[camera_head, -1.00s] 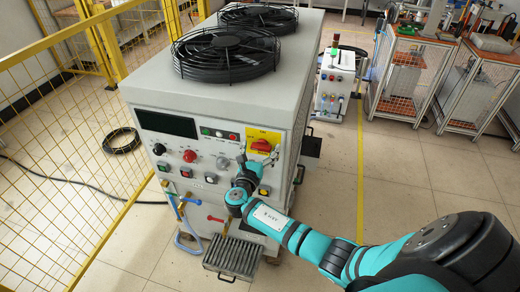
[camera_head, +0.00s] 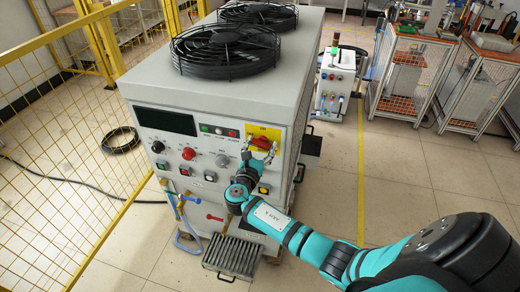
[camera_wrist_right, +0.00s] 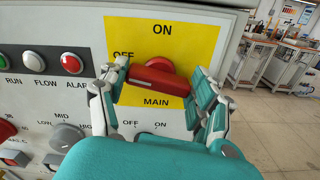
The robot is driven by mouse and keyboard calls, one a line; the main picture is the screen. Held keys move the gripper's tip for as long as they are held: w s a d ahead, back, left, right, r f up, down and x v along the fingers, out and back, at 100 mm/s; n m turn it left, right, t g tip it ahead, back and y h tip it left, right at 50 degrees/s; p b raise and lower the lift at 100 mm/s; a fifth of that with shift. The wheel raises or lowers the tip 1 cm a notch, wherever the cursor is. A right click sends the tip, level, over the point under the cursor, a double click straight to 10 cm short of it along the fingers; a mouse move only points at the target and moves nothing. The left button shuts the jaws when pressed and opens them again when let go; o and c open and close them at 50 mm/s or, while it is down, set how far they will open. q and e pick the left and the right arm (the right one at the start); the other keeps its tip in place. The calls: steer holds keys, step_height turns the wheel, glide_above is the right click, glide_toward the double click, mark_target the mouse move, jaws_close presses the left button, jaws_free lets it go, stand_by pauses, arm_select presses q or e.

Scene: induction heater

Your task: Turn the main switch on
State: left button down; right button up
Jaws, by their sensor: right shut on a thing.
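The main switch is a red rotary handle (camera_wrist_right: 157,83) on a yellow plate (camera_wrist_right: 190,34) marked ON at the top, OFF at the left and MAIN below. The handle lies nearly level, tilted slightly down to the right, its left end by the OFF mark. The switch also shows in the head view (camera_head: 262,143), at the upper right of the heater's front panel. My right gripper (camera_wrist_right: 160,88) has its fingers on both sides of the handle and is shut on it; the left finger covers part of the OFF label. My left gripper is not in view.
The grey heater cabinet (camera_head: 160,84) carries black fans (camera_head: 226,52) on top. Indicator lamps (camera_wrist_right: 34,62) and a grey knob (camera_wrist_right: 67,137) sit left of the switch. A yellow mesh fence (camera_head: 60,120) stands at the left.

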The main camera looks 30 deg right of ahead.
steer(key=m+b, duration=0.4)
steer(key=m, duration=0.1)
steer(key=shift+f+b, duration=0.3)
steer(key=shift+b, duration=0.05)
steer(key=shift+s+r+m+b, duration=0.1)
steer(key=shift+r+m+b, duration=0.05)
steer(key=shift+m+b, duration=1.75)
steer(key=shift+m, duration=0.3)
steer(key=o, duration=1.2)
steer(key=v, duration=1.2)
steer(key=shift+s, duration=0.1)
steer(key=shift+d, duration=0.1)
